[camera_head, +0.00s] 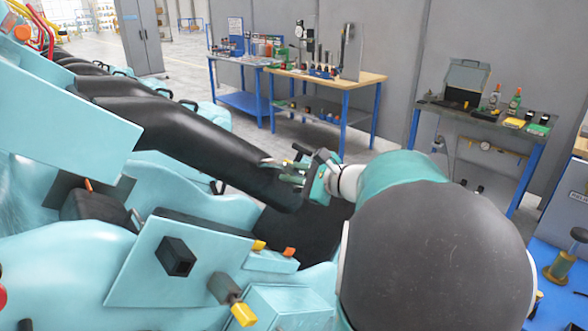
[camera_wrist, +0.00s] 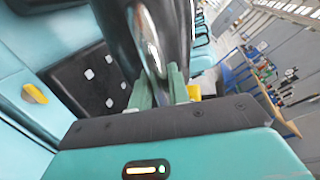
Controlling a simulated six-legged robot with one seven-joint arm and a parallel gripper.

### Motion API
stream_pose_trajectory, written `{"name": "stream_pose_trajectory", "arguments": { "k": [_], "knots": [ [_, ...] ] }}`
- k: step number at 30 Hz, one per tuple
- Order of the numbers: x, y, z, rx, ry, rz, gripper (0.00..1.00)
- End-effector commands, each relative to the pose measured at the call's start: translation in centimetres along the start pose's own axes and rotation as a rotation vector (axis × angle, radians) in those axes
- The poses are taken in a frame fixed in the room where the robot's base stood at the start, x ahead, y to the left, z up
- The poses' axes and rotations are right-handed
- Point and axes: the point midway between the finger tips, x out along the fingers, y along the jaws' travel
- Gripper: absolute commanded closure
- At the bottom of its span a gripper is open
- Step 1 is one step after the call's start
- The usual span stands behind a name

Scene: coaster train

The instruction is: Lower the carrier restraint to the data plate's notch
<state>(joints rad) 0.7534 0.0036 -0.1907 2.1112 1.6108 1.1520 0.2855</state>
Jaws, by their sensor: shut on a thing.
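The carrier restraint (camera_head: 185,130) is a long, dark, padded bar sloping from the upper left down to the right over the teal train car. My gripper (camera_head: 278,164) is at its lower right part, on the side nearer the benches. In the wrist view my gripper's green fingers (camera_wrist: 160,88) are shut on the dark restraint (camera_wrist: 118,30), which has a shiny metal part between them. A teal plate (camera_head: 140,275) with a black square socket stands in front, below the bar. I cannot tell whether it is the data plate, and I cannot make out a notch.
A black seat part (camera_head: 312,240) lies below my gripper. Yellow-tipped fittings (camera_head: 243,313) stick out at the front. A wooden-topped bench (camera_head: 345,78) and a dark-topped bench (camera_head: 455,112) stand against the wall, with open floor before them. A blue surface (camera_head: 565,300) is at the right.

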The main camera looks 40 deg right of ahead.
Motion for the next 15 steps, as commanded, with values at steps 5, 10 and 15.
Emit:
{"name": "stream_pose_trajectory", "arguments": {
  "k": [5,10,15],
  "knots": [
    [-0.19,0.21,-0.20,0.002,0.004,0.004,0.76],
    [-0.12,0.14,-0.14,0.001,0.003,0.003,0.62],
    [-0.11,0.07,-0.08,0.000,0.002,0.002,0.62]
  ]
}}
